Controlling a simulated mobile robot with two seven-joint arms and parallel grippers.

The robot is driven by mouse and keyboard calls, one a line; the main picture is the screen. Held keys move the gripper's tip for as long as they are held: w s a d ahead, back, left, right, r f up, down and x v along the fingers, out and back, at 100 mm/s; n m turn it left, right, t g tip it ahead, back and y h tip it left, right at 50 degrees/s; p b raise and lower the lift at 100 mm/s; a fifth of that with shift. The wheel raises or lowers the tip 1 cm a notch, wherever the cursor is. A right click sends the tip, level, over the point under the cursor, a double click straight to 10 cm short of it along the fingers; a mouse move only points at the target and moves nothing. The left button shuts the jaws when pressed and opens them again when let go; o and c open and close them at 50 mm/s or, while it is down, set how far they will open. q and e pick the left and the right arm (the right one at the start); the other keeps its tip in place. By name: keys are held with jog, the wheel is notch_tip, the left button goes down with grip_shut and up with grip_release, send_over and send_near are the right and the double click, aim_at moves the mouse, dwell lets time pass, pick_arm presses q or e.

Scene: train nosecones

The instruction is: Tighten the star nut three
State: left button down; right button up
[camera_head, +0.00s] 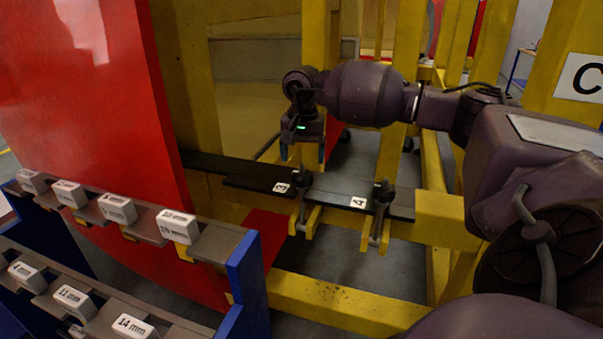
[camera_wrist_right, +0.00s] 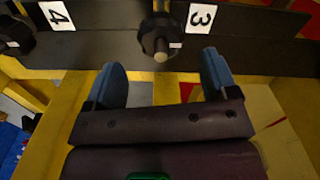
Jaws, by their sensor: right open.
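Star nut three (camera_head: 304,181) is a dark knob on a threaded rod at the dark plate, beside the white label "3" (camera_head: 281,188). It also shows in the right wrist view (camera_wrist_right: 156,40), between and beyond my fingertips. My right gripper (camera_head: 303,154) is open and empty, above and slightly behind the nut in the head view. Its two blue fingers (camera_wrist_right: 165,75) are apart and not touching the nut. Star nut four (camera_head: 383,193) stands to the right by the label "4" (camera_head: 358,202). My left gripper is not in view.
Yellow frame beams (camera_head: 345,305) surround the plate. A red panel (camera_head: 110,120) stands at the left. A blue and grey rack (camera_head: 245,275) with white size-labelled blocks (camera_head: 178,226) is at the lower left. Star nut four is close to the right of nut three.

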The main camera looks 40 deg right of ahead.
aim_at(302, 173)
notch_tip(302, 173, down, 4)
jog(key=shift+f, duration=0.1)
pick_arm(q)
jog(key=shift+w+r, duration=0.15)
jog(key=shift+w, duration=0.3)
pick_arm(e)
jog(key=shift+f, duration=0.75)
jog(key=c, duration=0.9)
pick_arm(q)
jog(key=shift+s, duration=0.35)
pick_arm(e)
jog(key=shift+c, duration=0.2)
